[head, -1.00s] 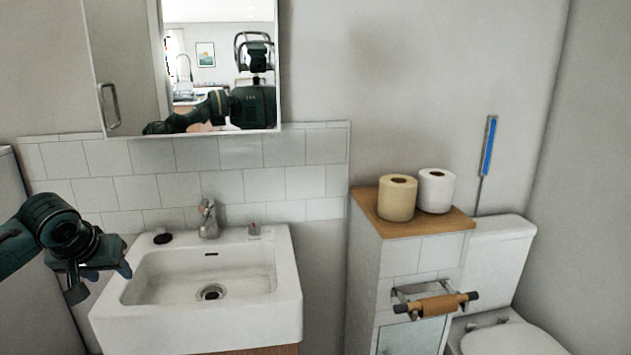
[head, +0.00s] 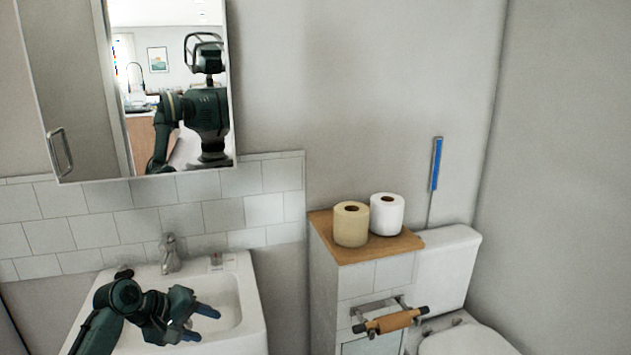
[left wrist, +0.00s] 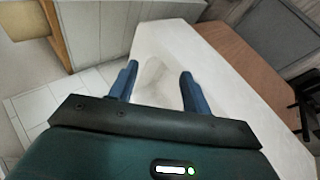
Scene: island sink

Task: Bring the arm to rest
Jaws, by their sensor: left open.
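My left gripper (head: 203,323) is in the lower left of the head view, in front of the white sink (head: 240,275), covering part of its basin. Its two blue-tipped fingers point right and are apart, with nothing between them. In the left wrist view the open fingers (left wrist: 157,84) stand in front of a white surface. The left arm is bent and comes in from the bottom left. My right gripper is not in view.
A faucet (head: 170,255) stands behind the basin. A mirror cabinet (head: 75,80) hangs above. To the right are a wooden-topped ledge (head: 345,252) with two paper rolls (head: 350,225), a roll holder (head: 388,320) and a toilet (head: 450,265). Pale floor tiles (left wrist: 62,95) show in the wrist view.

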